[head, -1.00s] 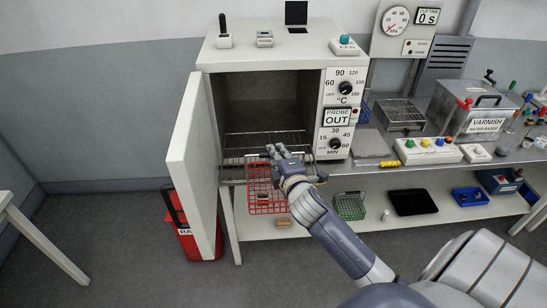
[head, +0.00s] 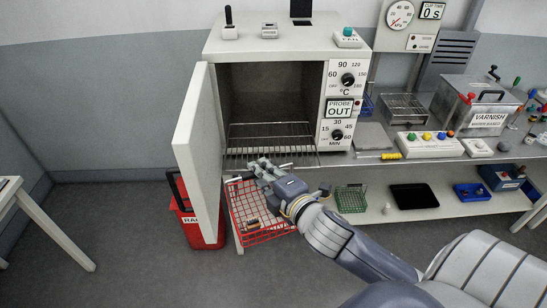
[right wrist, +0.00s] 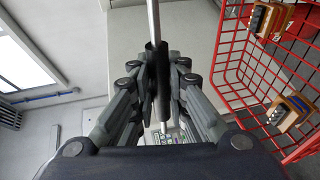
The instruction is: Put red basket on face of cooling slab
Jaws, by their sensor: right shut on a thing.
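The red wire basket (head: 240,208) hangs in front of the oven's lower edge, tilted in the head view, with small brown-and-metal connectors inside. In the right wrist view the red basket (right wrist: 228,75) fills the right side, with connectors (right wrist: 290,110) in it. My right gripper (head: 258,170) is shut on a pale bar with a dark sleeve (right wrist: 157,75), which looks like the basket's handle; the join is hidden. A flat grey plate (head: 372,136), likely the cooling slab, lies on the bench right of the oven, its face bare. My left gripper is out of view.
The oven's door (head: 197,150) stands open at left, and its wire rack (head: 270,132) is empty. A yellow-handled tool (head: 378,156) lies at the plate's front edge. A button box (head: 430,145) stands to its right. A green basket (head: 350,199) is on the lower shelf.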

